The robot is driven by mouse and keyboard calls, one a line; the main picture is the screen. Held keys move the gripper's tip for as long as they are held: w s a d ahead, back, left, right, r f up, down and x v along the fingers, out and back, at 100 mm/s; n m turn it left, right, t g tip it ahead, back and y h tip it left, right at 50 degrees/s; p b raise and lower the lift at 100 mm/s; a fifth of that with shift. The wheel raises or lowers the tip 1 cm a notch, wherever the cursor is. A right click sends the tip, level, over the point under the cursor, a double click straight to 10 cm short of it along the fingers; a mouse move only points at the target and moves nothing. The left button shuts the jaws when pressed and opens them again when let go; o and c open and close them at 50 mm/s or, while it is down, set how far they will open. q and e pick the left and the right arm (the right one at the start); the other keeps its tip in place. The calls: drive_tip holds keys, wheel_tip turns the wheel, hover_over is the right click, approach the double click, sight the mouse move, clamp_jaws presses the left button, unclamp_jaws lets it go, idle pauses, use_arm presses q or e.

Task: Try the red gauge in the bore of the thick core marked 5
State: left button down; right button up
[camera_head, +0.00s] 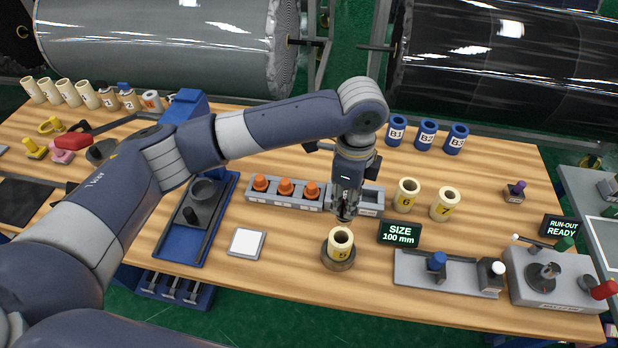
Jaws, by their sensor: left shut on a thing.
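The thick core marked 5 (339,253) is a cream ring-shaped cylinder. It stands upright on a dark round base near the table's front edge, with its bore facing up. My left gripper (344,214) points down just above this core's bore. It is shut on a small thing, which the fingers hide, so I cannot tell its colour. No gauge that is clearly red shows. Several-slot grey rack (283,203) holds three orange-topped plugs (285,187), and its right part, partly behind my gripper, looks empty. My right gripper is out of view.
Cores 6 (407,195) and 7 (445,204) stand right of my gripper. A size display (399,233) reading 100 mm is close beside core 5. A grey tray (412,268) lies to the right, a white pad (246,243) and blue tray (171,244) to the left.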

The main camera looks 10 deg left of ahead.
use_arm(q)
drive_tip(key=shift+s+r, duration=0.25)
drive_tip(key=shift+s, duration=0.05)
drive_tip(key=shift+w+f, duration=0.1)
drive_tip(key=shift+d, duration=0.1)
drive_tip(key=shift+r+p, duration=0.2)
drive_tip(key=shift+p, duration=0.35)
drive_tip(key=shift+f+b, duration=0.75)
drive_tip(key=shift+f, duration=2.6)
